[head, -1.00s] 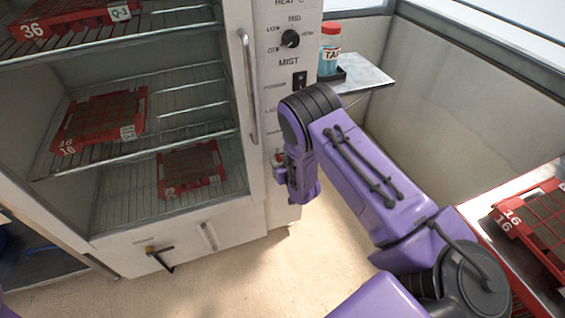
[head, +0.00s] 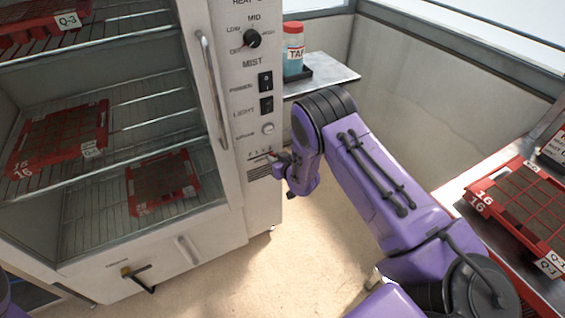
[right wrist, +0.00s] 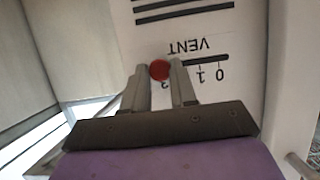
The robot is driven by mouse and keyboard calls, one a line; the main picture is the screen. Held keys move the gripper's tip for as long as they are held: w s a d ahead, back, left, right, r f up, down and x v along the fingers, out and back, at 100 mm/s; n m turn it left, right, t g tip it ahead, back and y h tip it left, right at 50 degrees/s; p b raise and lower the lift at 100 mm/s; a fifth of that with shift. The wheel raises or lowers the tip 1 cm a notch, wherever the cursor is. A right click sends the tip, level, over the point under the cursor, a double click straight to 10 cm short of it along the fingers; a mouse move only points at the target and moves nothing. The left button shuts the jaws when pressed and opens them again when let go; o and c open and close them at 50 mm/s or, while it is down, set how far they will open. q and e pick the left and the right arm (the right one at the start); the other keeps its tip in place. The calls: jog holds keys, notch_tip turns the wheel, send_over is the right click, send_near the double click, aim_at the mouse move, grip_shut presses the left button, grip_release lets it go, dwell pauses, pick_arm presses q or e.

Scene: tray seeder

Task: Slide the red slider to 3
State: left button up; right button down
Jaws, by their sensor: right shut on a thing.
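The 0 and 1 marks stand clear to the right in that view. A partly hidden digit shows just below the knob between the fingers, and it is too covered to read surely. In the head view my right gripper (head: 274,164) is at the right end of the scale on the cabinet's control panel (head: 242,105). My left gripper is out of view.
Above the slot are a dial (head: 252,39), two black switches and a small round knob (head: 267,128). A vent grille is below. The open cabinet holds red trays on wire racks. A shelf (head: 335,73) with a bottle stands behind the arm.

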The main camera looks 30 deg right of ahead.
jog(key=shift+d, duration=0.2)
jog(key=c, duration=0.9)
grip_release()
jog(key=shift+d, duration=0.1)
jog(key=shift+s+r, duration=0.15)
jog(key=shift+s, duration=0.2)
jog(key=v, duration=0.9)
jog(key=shift+s, duration=0.4)
jog(key=shift+r, duration=0.1)
